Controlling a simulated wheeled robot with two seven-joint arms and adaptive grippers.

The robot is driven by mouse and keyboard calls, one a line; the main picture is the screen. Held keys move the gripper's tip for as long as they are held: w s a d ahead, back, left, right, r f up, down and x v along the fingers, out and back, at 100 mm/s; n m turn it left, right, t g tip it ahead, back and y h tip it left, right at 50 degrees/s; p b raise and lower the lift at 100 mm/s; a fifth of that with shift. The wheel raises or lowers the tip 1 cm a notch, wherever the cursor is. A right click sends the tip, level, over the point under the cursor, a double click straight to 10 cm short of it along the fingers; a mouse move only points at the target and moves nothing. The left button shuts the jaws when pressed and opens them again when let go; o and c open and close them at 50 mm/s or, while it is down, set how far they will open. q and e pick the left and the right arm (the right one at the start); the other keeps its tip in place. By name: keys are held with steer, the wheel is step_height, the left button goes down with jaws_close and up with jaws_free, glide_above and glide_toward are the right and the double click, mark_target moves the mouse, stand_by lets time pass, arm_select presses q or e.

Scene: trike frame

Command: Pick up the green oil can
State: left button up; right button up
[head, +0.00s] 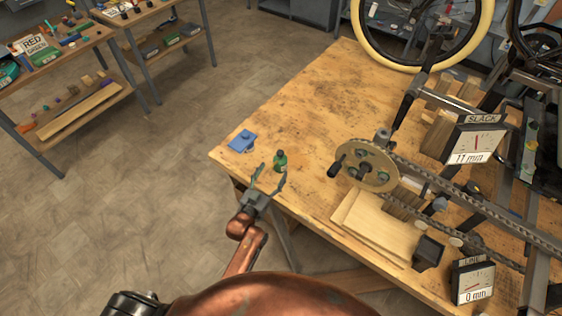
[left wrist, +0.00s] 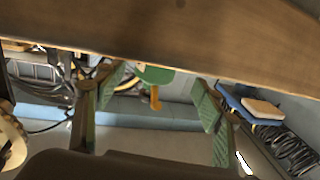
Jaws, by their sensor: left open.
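The green oil can (head: 281,161) stands on the wooden workbench (head: 290,95) near its left front edge. My left gripper (head: 269,175) is open and empty just in front of the can, at the bench edge, with its fingers pointing toward it. In the left wrist view, the green can (left wrist: 153,75) with its orange spout appears between the two spread fingers (left wrist: 158,95), a little beyond them. That view looks upside down, with the bench wood at the top. I see no clear contact between fingers and can. My right gripper is not in view.
A blue object (head: 242,140) lies left of the can. A chainring with crank (head: 366,165), a chain and the trike frame stand to the right. Flat wooden boards (head: 375,227) lie at the front. The bench behind the can is clear. Shelves (head: 75,85) stand far left.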

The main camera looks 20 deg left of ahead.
mark_target(277, 166)
arm_select(q)
steer(key=shift+w+d+r, duration=0.15)
steer(key=shift+w+d, duration=0.05)
steer(key=shift+w, duration=0.4)
steer(key=shift+w+d+r, duration=0.1)
steer(key=shift+w+d, duration=0.05)
steer(key=shift+w, duration=0.4)
steer(key=shift+w+d, duration=0.15)
steer(key=shift+w, duration=0.4)
steer(key=shift+w+d, duration=0.15)
steer(key=shift+w, duration=0.35)
steer(key=shift+w+b, duration=0.3)
steer(key=c, duration=1.4)
steer(key=shift+r, duration=0.1)
steer(key=shift+c, duration=0.5)
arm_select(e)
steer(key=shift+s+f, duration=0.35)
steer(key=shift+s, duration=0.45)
